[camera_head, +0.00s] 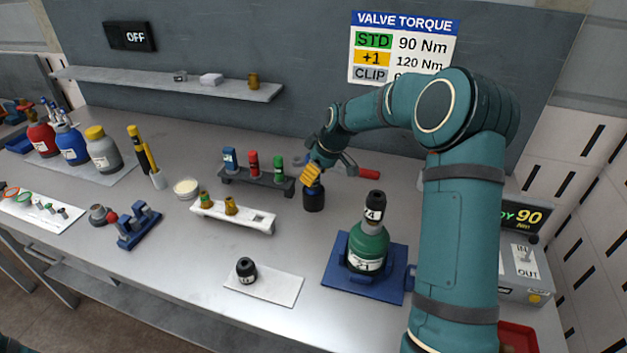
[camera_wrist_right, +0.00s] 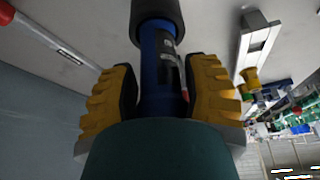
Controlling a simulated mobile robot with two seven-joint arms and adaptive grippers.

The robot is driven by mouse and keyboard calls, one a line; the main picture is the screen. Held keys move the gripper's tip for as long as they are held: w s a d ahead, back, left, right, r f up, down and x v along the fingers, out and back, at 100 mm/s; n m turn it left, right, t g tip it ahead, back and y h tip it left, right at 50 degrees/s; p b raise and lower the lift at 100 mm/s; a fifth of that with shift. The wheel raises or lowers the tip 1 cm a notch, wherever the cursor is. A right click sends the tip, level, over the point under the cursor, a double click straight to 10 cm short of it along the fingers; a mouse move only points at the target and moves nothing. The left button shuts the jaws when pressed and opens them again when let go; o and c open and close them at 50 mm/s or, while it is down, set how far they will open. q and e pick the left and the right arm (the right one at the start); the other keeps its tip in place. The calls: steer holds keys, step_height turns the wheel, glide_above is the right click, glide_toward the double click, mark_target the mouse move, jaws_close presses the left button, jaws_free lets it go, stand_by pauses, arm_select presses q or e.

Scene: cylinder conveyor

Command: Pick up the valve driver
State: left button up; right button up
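The tool at my right gripper (camera_head: 312,174), which I take to be the valve driver (camera_head: 314,199), has a blue body and a wide black lower end. It stands upright at or just above the bench, behind the green bottle. In the right wrist view the yellow fingers (camera_wrist_right: 162,95) lie on both sides of its blue body (camera_wrist_right: 158,70), with the black end (camera_wrist_right: 156,20) beyond the fingertips. The dark pads are very close to the body, and I cannot tell whether they press on it. My left gripper is not in view.
A red-handled tool (camera_head: 362,173) lies just right of my right gripper. A dark rack (camera_head: 262,184) and a white rack (camera_head: 252,222) stand to its left. A green bottle (camera_head: 366,247) sits on a blue base (camera_head: 335,272) in front. The white mat (camera_head: 285,290) holds a black part.

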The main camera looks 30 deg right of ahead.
jaws_close()
steer(key=shift+r, duration=0.1)
